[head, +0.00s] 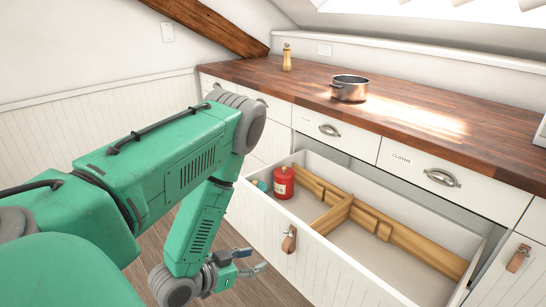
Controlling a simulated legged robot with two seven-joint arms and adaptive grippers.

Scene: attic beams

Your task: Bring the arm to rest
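My green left arm comes in from the left, bends at a grey elbow and hangs down in front of the open drawer. My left gripper (257,261) is low, near the floor, just left of the drawer's front. Its two fingers are apart with nothing visible between them. The open drawer (335,270) has a white front with a leather pull (289,240). My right gripper is not in view.
The drawer holds a red canister (283,184), a small teal item (262,186) partly hidden, and wooden dividers (401,245). A metal pot (349,88) and a wooden mill (287,58) stand on the counter (440,122). Wooden floor shows beside my gripper.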

